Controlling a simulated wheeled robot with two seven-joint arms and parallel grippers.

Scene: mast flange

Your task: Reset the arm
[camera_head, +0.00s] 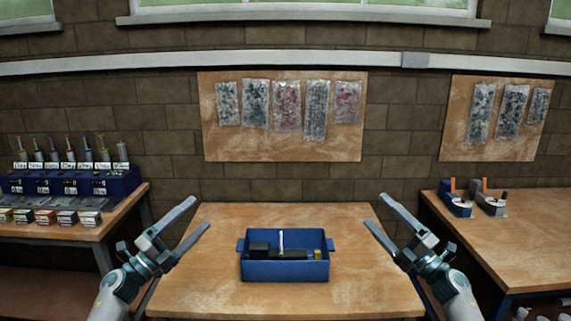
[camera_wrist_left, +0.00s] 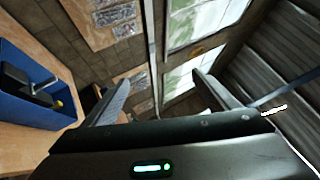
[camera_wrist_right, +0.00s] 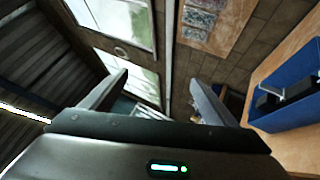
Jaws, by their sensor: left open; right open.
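My left gripper (camera_head: 186,224) is open and empty, raised at the left side of the middle table. Its two fingers also show spread apart in the left wrist view (camera_wrist_left: 160,95). My right gripper (camera_head: 391,221) is open and empty, raised at the right side of the same table. Its fingers show spread in the right wrist view (camera_wrist_right: 158,95). Neither gripper touches anything. A blue box (camera_head: 285,271) stands on the table between them. It holds black parts, an upright silvery rod (camera_head: 281,241) and a small yellow piece (camera_head: 317,254).
The middle wooden table (camera_head: 210,285) is otherwise clear. A left table (camera_head: 125,215) carries a blue rack (camera_head: 65,183) and several small boxes. A right table (camera_head: 520,235) carries two small devices with orange parts. Boards with plastic bags (camera_head: 283,150) hang on the brick wall.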

